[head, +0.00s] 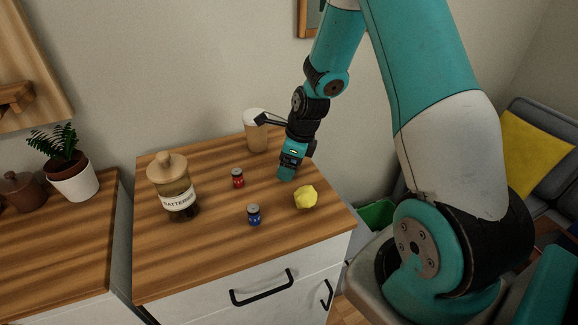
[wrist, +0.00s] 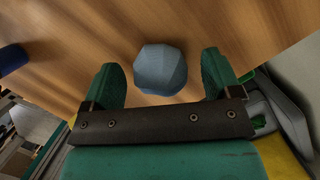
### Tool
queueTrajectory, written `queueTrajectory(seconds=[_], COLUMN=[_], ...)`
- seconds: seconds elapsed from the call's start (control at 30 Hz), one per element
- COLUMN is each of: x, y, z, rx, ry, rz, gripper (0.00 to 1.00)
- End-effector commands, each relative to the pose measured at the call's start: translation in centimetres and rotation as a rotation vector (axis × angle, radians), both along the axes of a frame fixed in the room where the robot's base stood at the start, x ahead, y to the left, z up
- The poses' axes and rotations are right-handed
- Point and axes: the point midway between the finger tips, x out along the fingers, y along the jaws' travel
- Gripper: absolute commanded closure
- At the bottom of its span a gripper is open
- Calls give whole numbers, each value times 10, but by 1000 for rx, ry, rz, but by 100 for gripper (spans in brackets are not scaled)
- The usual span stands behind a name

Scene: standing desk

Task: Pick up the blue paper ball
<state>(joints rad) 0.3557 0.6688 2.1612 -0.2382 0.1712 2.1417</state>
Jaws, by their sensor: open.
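The blue paper ball (wrist: 160,72) is a faceted grey-blue lump on the wooden top, seen in the wrist view. My gripper (wrist: 160,62) is open, with one green finger on each side of the ball and a gap to both. The ball's near part lies between the fingertips and its far part reaches slightly beyond them. In the head view my gripper (head: 287,174) points down over the right part of the cabinet top, and the blue ball is not visible there, likely hidden by the gripper.
A yellow paper ball (head: 306,197) lies close in front of my gripper. A blue battery (head: 254,215), a red battery (head: 238,178) and a jar labelled for batteries (head: 176,190) stand to the left. A tan lidded cup (head: 257,135) stands behind. The cabinet top's (head: 220,238) right edge is near.

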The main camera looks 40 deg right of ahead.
Motion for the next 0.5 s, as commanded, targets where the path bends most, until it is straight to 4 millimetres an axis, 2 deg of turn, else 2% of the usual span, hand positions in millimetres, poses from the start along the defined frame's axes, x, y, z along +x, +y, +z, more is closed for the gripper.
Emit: queueTrajectory(seconds=[0.03, 0.23, 0.27, 0.5], x=[0, 0, 0, 0], y=[0, 0, 0, 0], z=[0, 0, 0, 0], rx=[0, 0, 0, 0], ry=[0, 0, 0, 0], rz=[0, 0, 0, 0], gripper=[21, 67, 70, 71])
